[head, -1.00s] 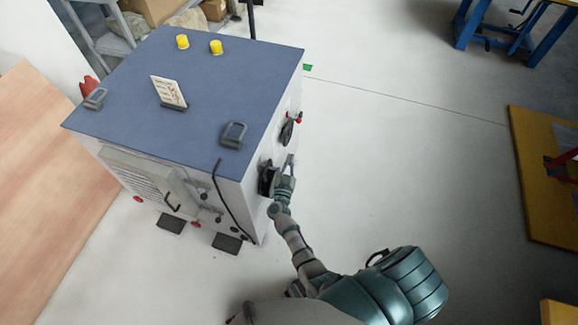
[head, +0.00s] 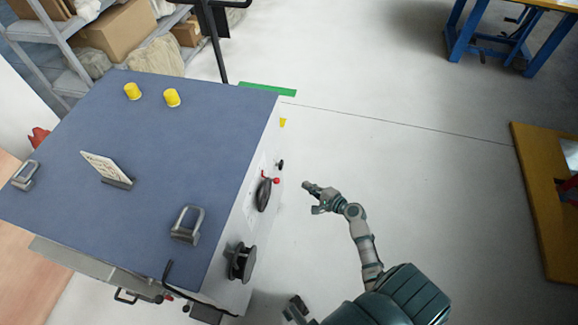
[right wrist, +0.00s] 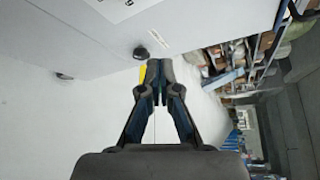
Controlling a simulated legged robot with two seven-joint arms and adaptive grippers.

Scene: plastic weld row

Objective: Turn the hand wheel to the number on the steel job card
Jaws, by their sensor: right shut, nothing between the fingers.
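The steel job card (head: 105,167) stands tilted in a dark holder on the blue top of the machine; its writing is too small to read. A black, spool-like hand wheel (head: 240,262) sticks out of the machine's right side, near the front corner. My right gripper (head: 310,188) is shut and empty. It is out to the right of this side, apart from the wheel and touching nothing. In the right wrist view its closed fingers (right wrist: 158,70) point past a small black knob (right wrist: 141,53) on the pale panel.
The machine's blue top (head: 150,225) carries grey handles and two yellow caps (head: 172,97). A black oval handle (head: 264,195) with a red knob sits farther along the side. Bare floor (head: 400,170) lies right; a blue bench (head: 500,40) is far back.

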